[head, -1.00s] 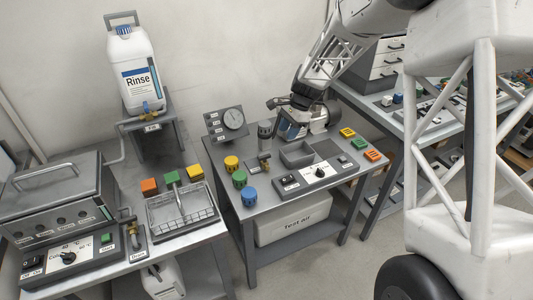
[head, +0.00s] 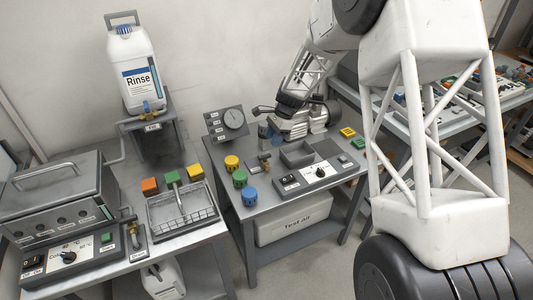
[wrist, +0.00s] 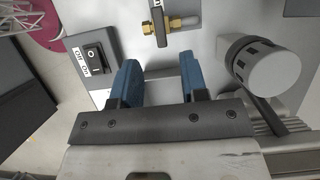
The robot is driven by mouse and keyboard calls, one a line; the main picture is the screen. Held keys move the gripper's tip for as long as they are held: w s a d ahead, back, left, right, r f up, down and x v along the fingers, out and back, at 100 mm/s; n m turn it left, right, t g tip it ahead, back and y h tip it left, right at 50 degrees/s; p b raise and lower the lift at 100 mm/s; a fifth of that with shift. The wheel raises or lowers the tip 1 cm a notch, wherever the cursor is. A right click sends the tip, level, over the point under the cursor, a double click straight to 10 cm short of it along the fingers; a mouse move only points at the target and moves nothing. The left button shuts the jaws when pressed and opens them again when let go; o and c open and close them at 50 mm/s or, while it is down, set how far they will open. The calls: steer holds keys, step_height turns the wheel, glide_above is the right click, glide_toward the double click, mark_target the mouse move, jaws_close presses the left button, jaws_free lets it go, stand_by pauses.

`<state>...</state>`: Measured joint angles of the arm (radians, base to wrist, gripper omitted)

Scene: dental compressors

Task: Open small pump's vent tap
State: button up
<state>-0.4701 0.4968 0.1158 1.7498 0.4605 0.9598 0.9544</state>
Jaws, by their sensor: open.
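In the wrist view my gripper (wrist: 158,85) is open and empty, its two blue fingers apart over a pale surface. A brass tap (wrist: 178,23) with a dark lever is at the top of that view, beyond the fingertips. The lever's full length is cut off by the frame edge. In the head view a brass tap (head: 264,160) stands on the middle table, just in front of my gripper (head: 270,134). The pump's body is largely hidden behind my arm, and whether the tap is open cannot be told.
An off/on switch (wrist: 97,52) lies to the left. The table also holds a gauge panel (head: 226,122), coloured knobs (head: 239,178), a grey tray (head: 300,158) and a control panel (head: 318,172).

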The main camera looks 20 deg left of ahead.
mark_target(265, 155)
steer(key=shift+x, duration=3.7)
jaws_close()
